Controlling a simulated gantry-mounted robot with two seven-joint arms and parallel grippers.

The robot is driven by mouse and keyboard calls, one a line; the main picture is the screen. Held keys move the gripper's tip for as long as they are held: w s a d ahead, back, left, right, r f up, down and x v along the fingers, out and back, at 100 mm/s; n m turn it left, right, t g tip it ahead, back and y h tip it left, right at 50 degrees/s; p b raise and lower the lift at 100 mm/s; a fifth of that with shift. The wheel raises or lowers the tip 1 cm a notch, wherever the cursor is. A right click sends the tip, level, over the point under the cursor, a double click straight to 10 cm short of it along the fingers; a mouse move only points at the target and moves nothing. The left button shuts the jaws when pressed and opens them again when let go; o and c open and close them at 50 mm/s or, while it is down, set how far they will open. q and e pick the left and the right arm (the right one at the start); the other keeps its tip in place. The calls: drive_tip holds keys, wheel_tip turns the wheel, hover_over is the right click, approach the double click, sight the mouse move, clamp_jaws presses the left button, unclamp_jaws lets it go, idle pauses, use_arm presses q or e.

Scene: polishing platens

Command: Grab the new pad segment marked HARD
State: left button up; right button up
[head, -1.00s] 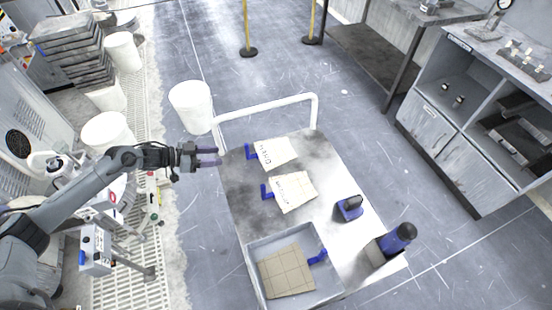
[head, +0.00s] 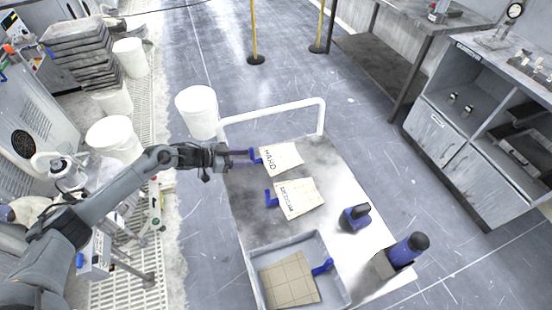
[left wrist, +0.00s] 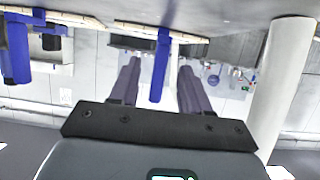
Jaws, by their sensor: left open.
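The pad segment marked HARD (head: 282,158) is a cream sheet lying at the far end of the cart top, with a blue tab (head: 256,154) on its left side. My left gripper (head: 247,157) is open, its dark fingers reaching right to that tab. In the left wrist view a blue tab (left wrist: 160,66) shows between the two open fingers of the gripper (left wrist: 158,85), with gaps on both sides. A second pad segment, marked MEDIUM (head: 300,198), lies nearer, with its own blue tab (head: 271,198). My right gripper is not in view.
A grey tray (head: 334,268) at the cart's near end holds a tan gridded pad with a blue tab. A blue-handled tool (head: 355,216) and a blue bottle (head: 408,248) stand at the right. A white rail (head: 270,113) rises at the far end.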

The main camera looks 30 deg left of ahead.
use_arm(q)
drive_tip(key=shift+x, duration=1)
clamp_jaws()
drive_tip(key=shift+r, duration=0.1)
